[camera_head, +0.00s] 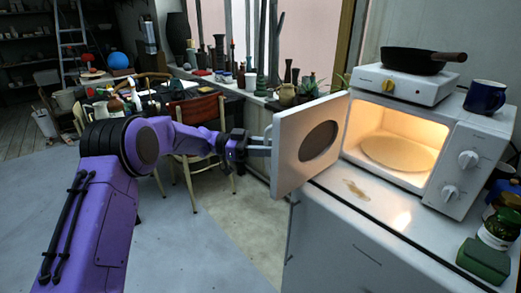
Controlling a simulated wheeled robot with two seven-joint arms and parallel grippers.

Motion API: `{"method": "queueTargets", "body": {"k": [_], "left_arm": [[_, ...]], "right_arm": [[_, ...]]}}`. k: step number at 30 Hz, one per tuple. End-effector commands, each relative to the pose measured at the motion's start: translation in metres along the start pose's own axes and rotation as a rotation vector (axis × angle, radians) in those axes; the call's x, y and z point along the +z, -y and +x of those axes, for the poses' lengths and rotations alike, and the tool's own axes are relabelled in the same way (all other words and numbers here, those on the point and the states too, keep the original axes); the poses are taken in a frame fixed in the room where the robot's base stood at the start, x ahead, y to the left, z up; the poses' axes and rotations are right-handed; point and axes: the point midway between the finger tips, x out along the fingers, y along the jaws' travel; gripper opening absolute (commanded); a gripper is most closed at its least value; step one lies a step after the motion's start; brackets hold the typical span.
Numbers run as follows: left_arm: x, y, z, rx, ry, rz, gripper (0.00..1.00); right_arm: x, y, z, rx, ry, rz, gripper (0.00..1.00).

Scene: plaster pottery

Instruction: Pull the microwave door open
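The white microwave (465,155) stands on the counter at the right, its lit inside and round plate showing. Its door (292,160), with a dark oval window, stands wide open, swung out to the left. My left gripper (261,145) is at the door's free outer edge, where the handle is. Its fingertips reach that edge; the handle is small and partly hidden, so I cannot tell whether they are closed on it. My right gripper is not in view.
A black pan (410,60) sits on a white hotplate (405,84) on top of the microwave, beside a blue mug (485,97). Jars (498,228) and a green box (485,260) stand at the counter's right. A chair (197,110) is behind my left arm.

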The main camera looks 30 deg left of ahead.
Motion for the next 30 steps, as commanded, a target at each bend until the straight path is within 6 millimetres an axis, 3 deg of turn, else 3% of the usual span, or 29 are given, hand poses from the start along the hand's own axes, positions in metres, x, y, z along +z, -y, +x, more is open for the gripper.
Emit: {"method": "queueTargets", "body": {"k": [14,24,30], "left_arm": [[0.006,-0.001,-0.017,-0.015,0.007,-0.006,0.37],[0.006,-0.002,-0.09,-0.013,0.004,-0.004,0.37],[0.004,-0.002,-0.112,-0.01,0.005,-0.005,0.37]], "right_arm": [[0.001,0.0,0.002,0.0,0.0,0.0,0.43],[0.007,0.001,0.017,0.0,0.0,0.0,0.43],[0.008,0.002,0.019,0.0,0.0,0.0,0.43]]}}
